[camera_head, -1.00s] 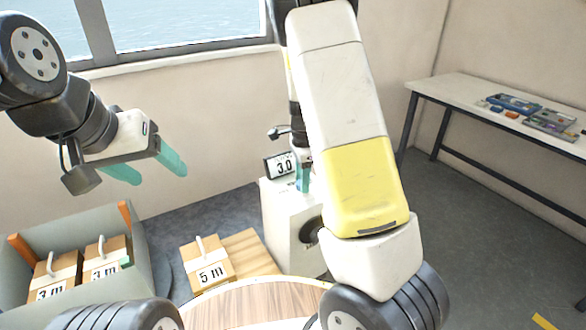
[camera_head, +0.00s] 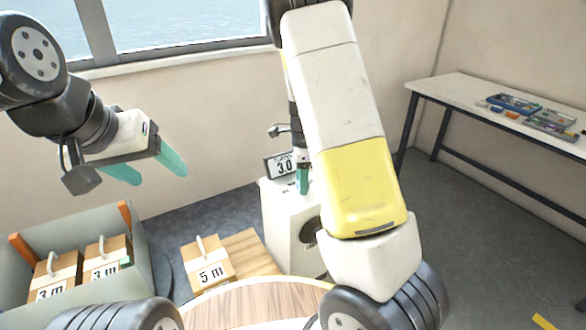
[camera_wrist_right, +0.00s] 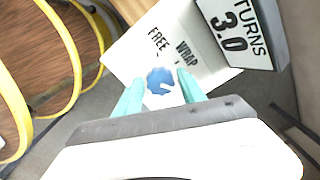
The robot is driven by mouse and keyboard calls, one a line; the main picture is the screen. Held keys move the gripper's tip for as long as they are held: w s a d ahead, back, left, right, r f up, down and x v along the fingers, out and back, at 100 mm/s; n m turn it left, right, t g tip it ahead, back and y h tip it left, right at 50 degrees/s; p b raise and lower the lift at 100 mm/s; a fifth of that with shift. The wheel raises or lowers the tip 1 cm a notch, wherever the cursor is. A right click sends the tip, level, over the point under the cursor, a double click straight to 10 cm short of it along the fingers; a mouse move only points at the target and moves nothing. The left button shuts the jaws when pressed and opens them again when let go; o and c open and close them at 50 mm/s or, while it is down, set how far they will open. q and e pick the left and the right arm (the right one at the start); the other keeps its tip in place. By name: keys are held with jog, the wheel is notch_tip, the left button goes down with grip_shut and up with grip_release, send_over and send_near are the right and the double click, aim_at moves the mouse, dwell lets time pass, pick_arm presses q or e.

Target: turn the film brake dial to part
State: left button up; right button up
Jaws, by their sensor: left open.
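The blue film brake dial (camera_wrist_right: 160,81) sits on the white face of a machine, with the words FREE and WRAP printed above it in the right wrist view. A small pale notch shows at its lower right; no PART mark can be made out. My right gripper (camera_wrist_right: 160,76) is open, its teal fingers on either side of the dial with slight gaps. In the head view the right gripper (camera_head: 302,182) is at the top of the white machine (camera_head: 285,225), and the dial is hidden. My left gripper (camera_head: 159,176) is open and empty at the left.
A sign reading TURNS 3.0 (camera_wrist_right: 236,32) stands beside the dial. Yellow hoops (camera_wrist_right: 70,60) and a wooden round top (camera_head: 265,300) are nearby. Boxes marked 3 m (camera_head: 105,262) and 5 m (camera_head: 208,270) lie at left. A side table (camera_head: 450,90) stands at right.

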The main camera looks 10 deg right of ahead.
jog(key=shift+o, duration=0.5)
jog(key=shift+r, duration=0.25)
notch_tip(320, 180, up, 6)
jog(key=shift+r, duration=0.65)
